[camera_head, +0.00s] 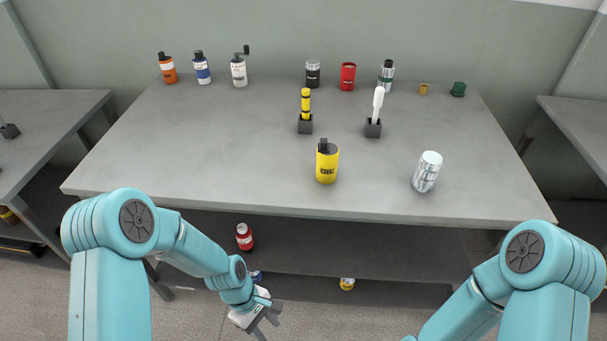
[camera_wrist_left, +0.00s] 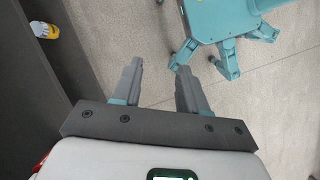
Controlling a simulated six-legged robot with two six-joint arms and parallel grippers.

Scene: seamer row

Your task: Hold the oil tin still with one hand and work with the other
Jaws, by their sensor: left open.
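The oil tin (camera_head: 327,164) is a yellow can with dark lettering and a dark cap or spout on top. It stands upright near the front middle of the grey table (camera_head: 230,150). My left gripper (camera_head: 267,327) hangs low in front of the table, below its top and well away from the tin. In the left wrist view my left gripper (camera_wrist_left: 158,75) has its two fingers apart with only floor between them. My right arm comes in from the lower right of the head view, and its gripper is out of the frame.
A silver can (camera_head: 426,172) stands right of the tin. Behind are a yellow-handled tool (camera_head: 305,103) and a white-handled tool (camera_head: 378,103) in dark holders. Several bottles and cans line the back edge. A red can (camera_head: 244,237) is on the lower shelf. The table's left front is clear.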

